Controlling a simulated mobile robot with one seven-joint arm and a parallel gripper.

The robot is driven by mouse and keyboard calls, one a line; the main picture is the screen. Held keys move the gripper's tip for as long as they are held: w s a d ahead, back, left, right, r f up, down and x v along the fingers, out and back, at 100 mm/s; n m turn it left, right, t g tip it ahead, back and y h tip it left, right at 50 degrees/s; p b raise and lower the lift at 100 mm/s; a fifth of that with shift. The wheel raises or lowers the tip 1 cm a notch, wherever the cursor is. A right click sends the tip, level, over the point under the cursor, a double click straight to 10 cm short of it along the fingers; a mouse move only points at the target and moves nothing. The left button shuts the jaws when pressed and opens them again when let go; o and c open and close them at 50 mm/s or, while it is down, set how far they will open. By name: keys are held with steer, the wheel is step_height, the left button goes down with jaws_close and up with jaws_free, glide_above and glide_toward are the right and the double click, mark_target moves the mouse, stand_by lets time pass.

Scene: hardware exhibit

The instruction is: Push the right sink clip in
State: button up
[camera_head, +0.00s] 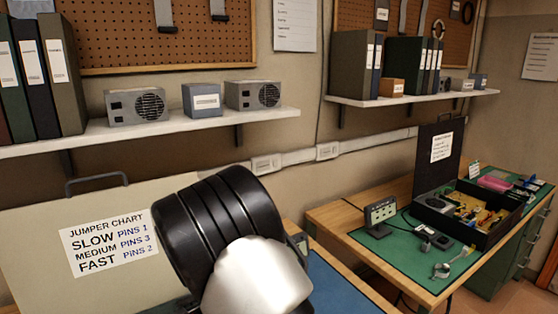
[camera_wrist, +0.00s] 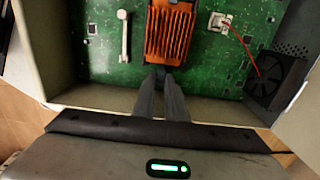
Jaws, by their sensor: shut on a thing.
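In the wrist view, an orange finned heat sink (camera_wrist: 171,32) sits on a green circuit board (camera_wrist: 98,72) inside an open case. My gripper (camera_wrist: 161,75) reaches over the case's near wall, with its dark fingers close together at the sink's lower end. It is shut on a small dark piece there, which looks like a sink clip. The fingers hide most of that piece, and I cannot tell how far in it sits. The sink's upper end is cut off by the picture edge. In the head view, my arm hides the gripper and the board.
A pale lever (camera_wrist: 124,36) stands left of the sink. A white connector (camera_wrist: 222,22) with a red wire and a black fan (camera_wrist: 272,80) are on the right. The raised lid (camera_head: 50,260) carries a jumper chart (camera_head: 108,243). A second bench (camera_head: 335,217) stands at right.

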steer(key=shift+s+a+r+p, duration=0.4)
steer(key=shift+a+r+p, duration=0.2)
steer(key=shift+p, duration=0.4)
stand_by(1.2)
steer(key=o, duration=0.4)
stand_by(0.5)
steer(key=shift+w+d+r+p, duration=0.1)
steer(key=shift+r+p, duration=1.25)
steer(key=shift+r, duration=0.35)
steer(key=shift+w+d+r+p, duration=0.1)
steer(key=shift+r+p, duration=1.2)
steer(key=shift+r, duration=0.4)
steer(key=shift+r, duration=0.1)
